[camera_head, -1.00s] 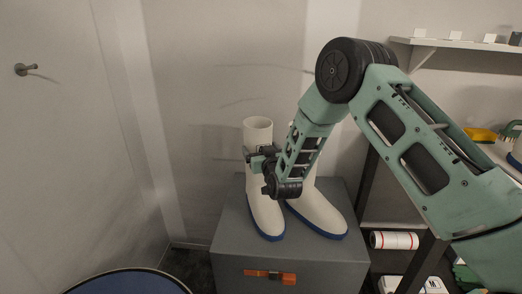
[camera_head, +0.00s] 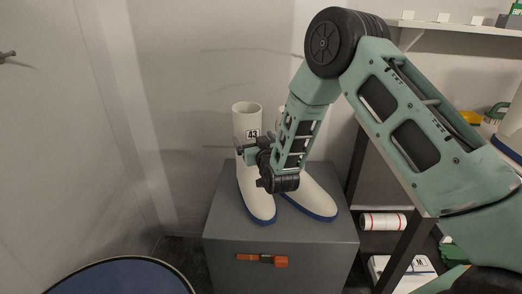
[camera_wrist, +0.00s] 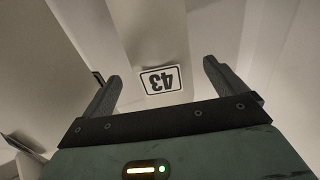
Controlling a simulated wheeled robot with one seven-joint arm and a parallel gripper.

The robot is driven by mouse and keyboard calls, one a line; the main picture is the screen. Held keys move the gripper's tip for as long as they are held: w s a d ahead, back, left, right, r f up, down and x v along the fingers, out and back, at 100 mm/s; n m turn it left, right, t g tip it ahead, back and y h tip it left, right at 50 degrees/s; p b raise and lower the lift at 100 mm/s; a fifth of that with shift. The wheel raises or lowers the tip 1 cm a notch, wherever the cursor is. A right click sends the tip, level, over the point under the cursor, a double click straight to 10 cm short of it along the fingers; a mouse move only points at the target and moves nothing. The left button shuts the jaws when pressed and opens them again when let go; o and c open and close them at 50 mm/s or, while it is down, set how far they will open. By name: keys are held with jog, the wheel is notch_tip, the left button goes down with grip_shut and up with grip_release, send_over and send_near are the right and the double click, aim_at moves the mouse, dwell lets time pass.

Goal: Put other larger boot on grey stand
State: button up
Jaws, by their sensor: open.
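Two white boots with blue soles stand upright side by side on the grey stand (camera_head: 225,235). The left boot (camera_head: 254,205) carries a "43" label on its shaft, which also shows in the wrist view (camera_wrist: 162,80). The right boot (camera_head: 318,203) is partly hidden behind my arm. My gripper (camera_head: 243,152) is in front of the left boot's shaft, just below the label. In the wrist view my gripper (camera_wrist: 162,75) is open, with nothing visibly clamped and the labelled shaft ahead of its fingers. Contact with the boot cannot be told.
An orange-red handle or clip (camera_head: 262,260) is on the stand's front. A dark-legged rack at right holds a red-and-white roll (camera_head: 383,222). A white object with a blue edge (camera_head: 508,138) is cut off at the right. A round blue surface (camera_head: 125,281) is at the lower left.

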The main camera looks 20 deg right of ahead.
jog(key=s, duration=0.8)
jog(key=s+a+r+n+g+y, duration=0.35)
jog(key=s+a+g, duration=0.65)
jog(key=s+a, duration=0.4)
jog(key=s+d+r+n+g+h, duration=0.1)
jog(key=s+g, duration=0.3)
jog(key=s, duration=0.8)
jog(key=s+d+r+n+g+h, duration=0.1)
jog(key=s+d+n+g+h, duration=0.1)
jog(key=s, duration=1)
jog(key=shift+s+d+r+n+g, duration=0.3)
jog(key=shift+d+n+g, duration=0.25)
jog(key=shift+d+g, duration=0.45)
jog(key=shift+r, duration=0.1)
notch_tip(320, 180, up, 11)
jog(key=p, duration=1.1)
jog(key=shift+a+r, duration=0.1)
